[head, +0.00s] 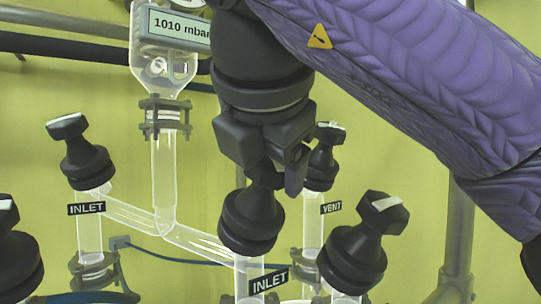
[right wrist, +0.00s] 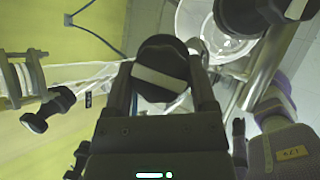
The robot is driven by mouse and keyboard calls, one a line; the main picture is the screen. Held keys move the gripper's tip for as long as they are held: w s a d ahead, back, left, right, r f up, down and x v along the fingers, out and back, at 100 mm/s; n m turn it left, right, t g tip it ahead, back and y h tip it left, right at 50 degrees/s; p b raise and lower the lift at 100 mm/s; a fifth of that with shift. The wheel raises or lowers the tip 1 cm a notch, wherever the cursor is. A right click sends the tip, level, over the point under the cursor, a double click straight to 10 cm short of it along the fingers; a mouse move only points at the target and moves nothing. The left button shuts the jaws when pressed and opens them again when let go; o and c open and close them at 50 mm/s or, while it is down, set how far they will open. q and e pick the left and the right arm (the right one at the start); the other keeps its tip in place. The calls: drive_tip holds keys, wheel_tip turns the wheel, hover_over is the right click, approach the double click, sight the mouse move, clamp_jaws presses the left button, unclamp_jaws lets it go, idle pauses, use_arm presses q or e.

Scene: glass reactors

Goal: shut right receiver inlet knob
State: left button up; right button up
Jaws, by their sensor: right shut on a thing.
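The black right receiver inlet knob (head: 251,222) tops a glass tube marked INLET at the bottom middle of the head view. My right gripper (head: 277,178) comes down on it from above, shut on its grip, which the fingers largely hide. In the right wrist view the round knob (right wrist: 160,68) sits between the two fingers of the gripper (right wrist: 162,82). A white stripe crosses its face, slightly tilted. My left gripper is in neither view.
Another inlet knob (head: 83,152) stands to the left. A vent knob (head: 323,158) is close behind on the right, and a further black knob (head: 358,245) is at the front right. A glass vessel with a pressure display (head: 178,25) hangs behind.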

drive_tip(key=m+g+h+p, duration=0.1)
drive_tip(key=m, duration=0.2)
drive_tip(key=shift+r+m, duration=0.15)
drive_tip(key=shift+m, duration=0.25)
drive_tip(key=m+g+h+p, duration=0.1)
drive_tip(key=m+g+p, duration=0.1)
drive_tip(key=m, duration=0.1)
drive_tip(key=shift+r+p, duration=0.1)
drive_tip(key=shift+p, duration=0.2)
drive_tip(key=m+g+p, duration=0.2)
drive_tip(key=m, duration=0.1)
drive_tip(key=shift+w+m, duration=0.1)
drive_tip(key=shift+m, duration=0.3)
drive_tip(key=shift+m+g+p, duration=0.4)
drive_tip(key=shift+m+p, duration=0.15)
drive_tip(key=shift+m, duration=0.15)
drive_tip(key=o, duration=1.2)
drive_tip(key=shift+a, duration=0.1)
drive_tip(key=shift+c, duration=0.2)
